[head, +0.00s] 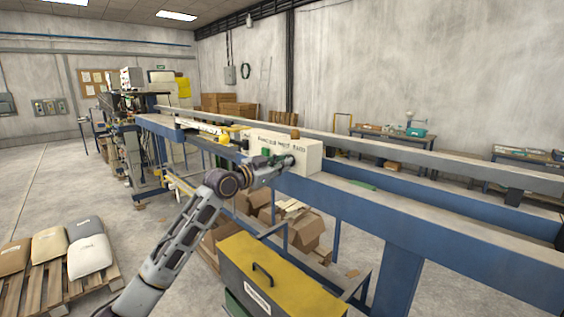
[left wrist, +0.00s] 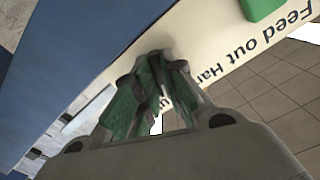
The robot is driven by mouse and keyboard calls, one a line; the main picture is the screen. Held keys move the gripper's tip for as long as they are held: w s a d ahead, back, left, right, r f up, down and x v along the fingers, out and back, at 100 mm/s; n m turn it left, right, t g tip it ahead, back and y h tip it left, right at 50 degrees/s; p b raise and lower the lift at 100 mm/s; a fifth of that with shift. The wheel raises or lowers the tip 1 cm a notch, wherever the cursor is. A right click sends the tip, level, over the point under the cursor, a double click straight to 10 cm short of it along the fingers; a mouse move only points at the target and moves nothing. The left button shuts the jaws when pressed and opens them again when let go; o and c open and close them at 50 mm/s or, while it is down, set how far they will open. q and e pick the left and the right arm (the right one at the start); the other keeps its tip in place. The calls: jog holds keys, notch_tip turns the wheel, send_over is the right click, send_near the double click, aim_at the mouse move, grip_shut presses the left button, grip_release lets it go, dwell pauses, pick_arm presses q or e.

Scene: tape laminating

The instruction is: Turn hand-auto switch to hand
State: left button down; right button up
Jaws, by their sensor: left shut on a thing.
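The hand-auto switch sits on a cream control box (head: 305,150) mounted on the blue machine frame. The box's lettered face also shows in the left wrist view (left wrist: 215,60), where part of the label reads "Feed out Han". My left gripper (head: 284,163) is at the front face of the box, near its right part. In the left wrist view the green-padded fingers of my left gripper (left wrist: 158,95) are close together against the box face. They are shut on the switch, which the fingers mostly hide; its setting cannot be told. My right gripper is not in view.
A green button (left wrist: 262,8) sits on the box beside my left gripper. The long blue rail (head: 430,215) runs right from the box. Filled sacks (head: 90,255) lie on a pallet at left, with open floor beyond.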

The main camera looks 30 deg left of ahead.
pick_arm(q)
jog(key=shift+n+p, duration=4.8)
jog(key=shift+n, duration=1.1)
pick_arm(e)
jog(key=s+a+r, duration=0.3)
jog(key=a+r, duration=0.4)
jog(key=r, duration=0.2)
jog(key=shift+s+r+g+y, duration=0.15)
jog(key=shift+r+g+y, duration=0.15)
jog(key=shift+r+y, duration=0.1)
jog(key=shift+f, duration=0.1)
